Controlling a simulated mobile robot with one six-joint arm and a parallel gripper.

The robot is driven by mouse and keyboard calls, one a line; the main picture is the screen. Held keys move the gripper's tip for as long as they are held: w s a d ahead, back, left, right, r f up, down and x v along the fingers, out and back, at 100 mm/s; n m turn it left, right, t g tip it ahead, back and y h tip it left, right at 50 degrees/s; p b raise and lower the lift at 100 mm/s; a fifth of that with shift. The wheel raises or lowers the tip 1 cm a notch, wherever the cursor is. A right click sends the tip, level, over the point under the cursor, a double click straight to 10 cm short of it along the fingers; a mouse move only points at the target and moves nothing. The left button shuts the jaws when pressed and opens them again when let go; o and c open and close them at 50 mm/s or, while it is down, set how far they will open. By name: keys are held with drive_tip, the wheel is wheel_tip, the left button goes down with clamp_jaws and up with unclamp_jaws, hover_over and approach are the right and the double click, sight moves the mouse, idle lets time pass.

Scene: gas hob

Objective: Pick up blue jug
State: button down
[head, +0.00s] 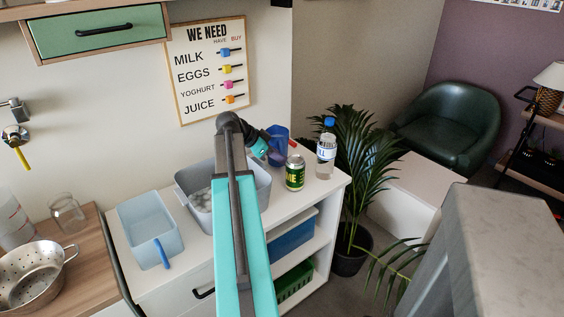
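The blue jug (279,134) is a dark blue see-through vessel on the white cabinet top, near the back wall, between the grey bin and the green can. My gripper (268,147) is at the end of my turquoise arm, in front of the jug's left side, and overlaps it in this view. Its fingers are small and partly lost against the jug, so I cannot tell whether they touch it or how far apart they are. A small red piece shows at the jug's right side; I cannot tell what it belongs to.
A green can (295,172) and a water bottle (326,155) stand close on the right. A grey bin (262,182) is beneath my arm, with a light blue tub (150,222) to its left. A plant (352,160) stands past the white cabinet's (322,186) right edge.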

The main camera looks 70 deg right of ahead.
wheel_tip(320, 180, up, 16)
drive_tip(key=shift+r+b, duration=0.25)
drive_tip(key=shift+b, duration=0.1)
idle(0.9)
